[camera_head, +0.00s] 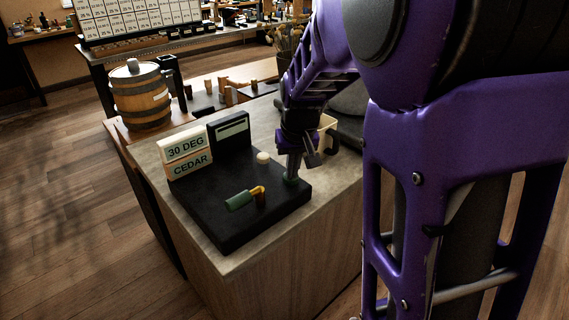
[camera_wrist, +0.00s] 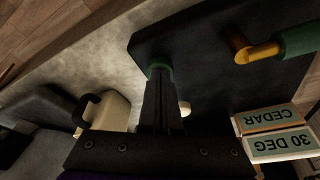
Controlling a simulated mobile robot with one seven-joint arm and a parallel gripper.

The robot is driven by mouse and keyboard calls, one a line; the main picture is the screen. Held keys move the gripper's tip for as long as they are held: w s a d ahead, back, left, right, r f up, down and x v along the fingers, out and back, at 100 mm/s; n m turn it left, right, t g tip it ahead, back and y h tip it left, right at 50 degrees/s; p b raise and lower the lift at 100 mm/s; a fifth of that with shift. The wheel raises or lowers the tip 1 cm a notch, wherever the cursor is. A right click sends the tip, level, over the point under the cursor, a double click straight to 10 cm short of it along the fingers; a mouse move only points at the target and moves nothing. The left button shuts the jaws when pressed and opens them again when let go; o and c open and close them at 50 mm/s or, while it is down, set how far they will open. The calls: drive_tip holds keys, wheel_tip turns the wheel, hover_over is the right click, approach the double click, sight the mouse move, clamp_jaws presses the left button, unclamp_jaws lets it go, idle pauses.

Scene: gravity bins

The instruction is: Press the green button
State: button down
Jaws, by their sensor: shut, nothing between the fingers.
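The green button (camera_head: 290,182) is at the right side of the black panel (camera_head: 225,222), mostly hidden under my gripper (camera_head: 292,174). In the wrist view, a green edge of the button (camera_wrist: 153,68) shows around the fingertips of my gripper (camera_wrist: 159,78). My gripper is shut and empty, pointing down at the button, with its tips touching it or very close. I cannot tell how far the button is pressed.
A lever with green grip (camera_head: 238,201) and a round white knob (camera_head: 263,157) are on the panel. The CEDAR and 30 DEG signs (camera_head: 185,152) stand behind. A cream mug (camera_wrist: 108,110) is beside the panel. A barrel (camera_head: 140,97) stands at left.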

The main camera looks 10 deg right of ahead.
drive_tip(key=shift+r+p, duration=1.95)
drive_tip(key=shift+r, duration=0.85)
